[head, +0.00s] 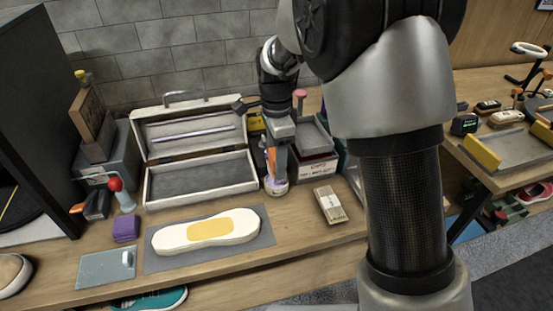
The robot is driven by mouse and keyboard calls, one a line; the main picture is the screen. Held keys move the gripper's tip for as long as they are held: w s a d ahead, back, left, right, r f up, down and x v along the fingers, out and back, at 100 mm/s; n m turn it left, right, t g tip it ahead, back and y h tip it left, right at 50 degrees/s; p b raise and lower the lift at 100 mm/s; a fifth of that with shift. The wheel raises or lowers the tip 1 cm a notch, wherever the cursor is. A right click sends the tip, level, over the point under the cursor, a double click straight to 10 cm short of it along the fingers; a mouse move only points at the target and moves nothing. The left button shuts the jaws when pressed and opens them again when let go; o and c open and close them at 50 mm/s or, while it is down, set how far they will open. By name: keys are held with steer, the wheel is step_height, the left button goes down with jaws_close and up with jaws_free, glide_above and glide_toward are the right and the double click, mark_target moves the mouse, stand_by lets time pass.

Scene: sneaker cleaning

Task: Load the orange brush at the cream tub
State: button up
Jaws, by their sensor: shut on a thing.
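My gripper (279,152) points down near the middle of the bench and is shut on the orange brush (271,158). Only a strip of orange shows beside the fingers. The cream tub (276,188) is a small, round, pale tub on the bench directly below the gripper. The lower end of the brush is at the tub's top. I cannot tell whether the bristles touch what is inside, as the fingers and brush cover the opening.
An open toolbox (200,180) stands left of the tub. A shoe sole (206,231) with a yellow patch lies on a grey mat (165,262) in front. A beige block (330,205) lies right of the tub. A box with a grey tray (314,165) stands behind it.

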steer(key=shift+r+p, duration=1.8)
steer(key=shift+r, duration=0.6)
